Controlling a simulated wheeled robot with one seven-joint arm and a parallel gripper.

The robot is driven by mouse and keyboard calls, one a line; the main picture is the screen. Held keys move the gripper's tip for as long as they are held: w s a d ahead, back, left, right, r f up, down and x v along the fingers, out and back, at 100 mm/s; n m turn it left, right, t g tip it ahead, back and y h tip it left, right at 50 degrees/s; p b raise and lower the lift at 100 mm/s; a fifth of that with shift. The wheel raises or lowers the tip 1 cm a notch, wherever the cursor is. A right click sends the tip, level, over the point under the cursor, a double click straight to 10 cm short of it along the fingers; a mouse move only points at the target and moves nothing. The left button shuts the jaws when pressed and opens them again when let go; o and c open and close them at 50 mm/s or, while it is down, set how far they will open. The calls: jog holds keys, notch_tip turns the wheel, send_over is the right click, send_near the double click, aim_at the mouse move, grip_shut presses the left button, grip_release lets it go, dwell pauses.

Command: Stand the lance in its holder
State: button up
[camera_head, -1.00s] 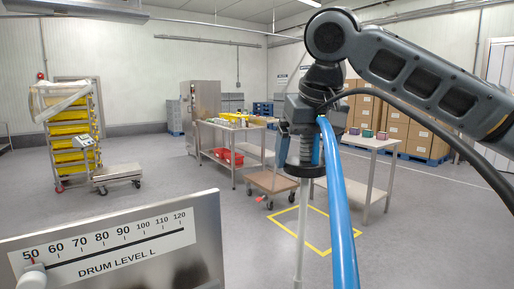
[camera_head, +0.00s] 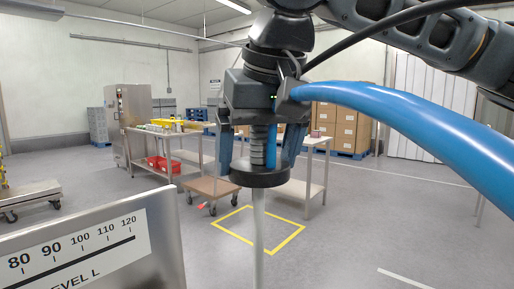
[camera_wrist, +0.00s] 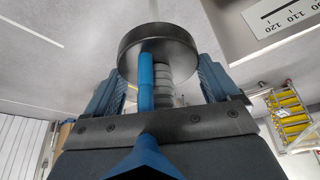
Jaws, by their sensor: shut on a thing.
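The lance (camera_head: 259,225) is a long pale tube with a dark round collar and a grey ribbed neck. It hangs upright from my gripper (camera_head: 259,150), its lower end cut off by the bottom of the head view. My gripper is shut on the ribbed neck just above the collar. In the wrist view my gripper (camera_wrist: 160,82) has a blue-grey finger on each side of the neck, and the lance's dark collar (camera_wrist: 158,48) lies beyond. A thick blue hose (camera_head: 420,115) runs from the lance's top to the right. I cannot make out the holder.
A metal panel with a drum level scale (camera_head: 85,250) stands close at lower left. A yellow floor square (camera_head: 285,245) lies behind the lance. A wheeled cart (camera_head: 213,188), steel tables (camera_head: 320,165) and stacked cartons (camera_head: 345,125) stand farther back. Floor at right is clear.

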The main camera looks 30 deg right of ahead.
aim_at(261, 262)
jog(key=shift+f+b, duration=0.45)
jog(key=shift+f, duration=0.55)
jog(key=shift+s+f, duration=0.1)
jog(key=shift+f, duration=0.15)
jog(key=shift+f, duration=0.25)
jog(key=shift+f+b, duration=5.05)
jog(key=shift+f, duration=2.65)
jog(key=shift+f, duration=0.1)
jog(key=shift+f+b, duration=4.35)
jog(key=shift+f, duration=2.95)
jog(key=o, duration=1.2)
jog(key=shift+o, duration=0.2)
jog(key=p+v, duration=0.2)
jog(key=v, duration=0.5)
jog(key=shift+r, duration=0.35)
